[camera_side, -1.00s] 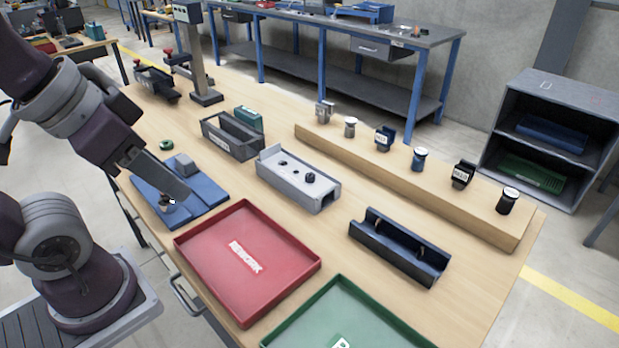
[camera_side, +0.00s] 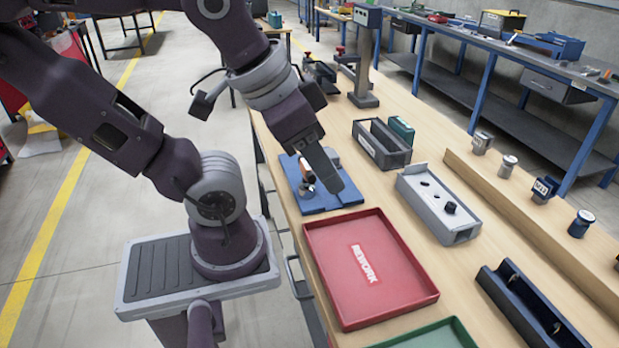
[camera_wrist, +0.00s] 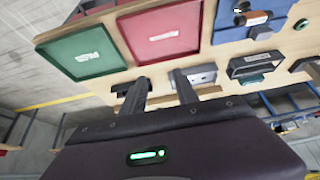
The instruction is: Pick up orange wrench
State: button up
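No piece is plainly a wrench in these views. A small orange-brown item (camera_side: 306,169) sits on the blue mat (camera_side: 316,204), partly behind my gripper (camera_side: 338,183) in the side view. In the wrist view, an orange-brown item (camera_wrist: 253,18) lies on the blue mat (camera_wrist: 232,36) at the upper right; its shape is too small to be sure of. My gripper's two fingers stand apart in the wrist view (camera_wrist: 158,82), with nothing between them. It hangs above the mat area, and its exact height is unclear.
A grey block with holes (camera_side: 455,232), a dark open box (camera_side: 365,148) and a dark cradle (camera_side: 500,290) stand to the right. Bare tabletop lies between them.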

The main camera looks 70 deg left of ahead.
dwell(0.4)
jog(key=shift+o, duration=1)
jog(key=n+g, duration=0.6)
jog(key=n, duration=1.2)
send_over(307, 165)
jog(key=w, duration=0.1)
notch_tip(307, 165, down, 10)
jog(key=shift+f, duration=0.1)
jog(key=f, duration=0.4)
jog(key=s+f, duration=0.1)
jog(key=f, duration=0.1)
jog(key=shift+a+f, duration=0.25)
jog(key=shift+a, duration=0.05)
jog(key=shift+f, duration=0.35)
